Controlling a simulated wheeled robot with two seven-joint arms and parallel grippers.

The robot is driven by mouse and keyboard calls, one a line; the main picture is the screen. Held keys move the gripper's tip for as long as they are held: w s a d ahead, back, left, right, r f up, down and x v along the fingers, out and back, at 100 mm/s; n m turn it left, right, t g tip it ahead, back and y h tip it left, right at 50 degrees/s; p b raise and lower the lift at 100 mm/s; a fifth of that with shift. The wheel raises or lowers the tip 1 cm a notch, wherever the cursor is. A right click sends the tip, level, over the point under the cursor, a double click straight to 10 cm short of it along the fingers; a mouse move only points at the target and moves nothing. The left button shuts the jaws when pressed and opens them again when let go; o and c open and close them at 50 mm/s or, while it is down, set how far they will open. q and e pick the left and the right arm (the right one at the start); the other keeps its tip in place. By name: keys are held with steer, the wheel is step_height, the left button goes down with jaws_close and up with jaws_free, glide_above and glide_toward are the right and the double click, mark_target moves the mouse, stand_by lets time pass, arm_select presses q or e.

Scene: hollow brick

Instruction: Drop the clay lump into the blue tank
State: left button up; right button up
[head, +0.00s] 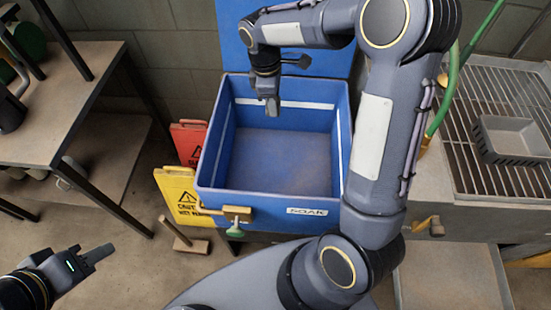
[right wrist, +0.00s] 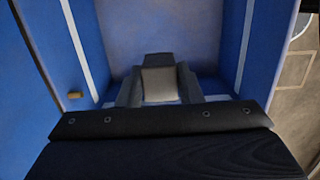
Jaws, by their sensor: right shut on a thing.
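The blue tank (head: 330,215) stands in the middle of the head view, open at the top, with a "SOAK" label on its front. My right gripper (head: 271,106) points down over the tank's back part, left of its middle. In the right wrist view my right gripper (right wrist: 160,88) is shut on a small grey-beige block, the clay lump (right wrist: 160,84), with the tank's inside behind it.
A red sign (head: 188,142) and a yellow caution sign (head: 180,195) stand left of the tank. A table (head: 65,105) is at the left. A metal rack (head: 470,130) with a grey tray (head: 512,138) is at the right. The tank's visible floor is clear.

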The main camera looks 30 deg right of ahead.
steer(key=s+d+r+n+t, duration=0.1)
steer(key=s+d+r+n, duration=0.15)
steer(key=n, duration=0.65)
steer(key=f+b, duration=0.1)
steer(key=b, duration=0.1)
steer(key=f+b, duration=0.4)
steer(key=shift+w+d, duration=0.25)
steer(key=shift+d, duration=0.1)
steer(key=o, duration=1.1)
steer(key=shift+s+a+r+p, duration=0.1)
steer(key=shift+a+r+p, duration=0.1)
steer(key=shift+r, duration=1.1)
steer(key=shift+w+a+r+p, duration=0.1)
steer(key=shift+r+p, duration=0.05)
steer(key=shift+r, duration=1.15)
steer(key=shift+s+a+r+p, duration=0.1)
steer(key=shift+a+r+p, duration=0.1)
steer(key=shift+r, duration=1.1)
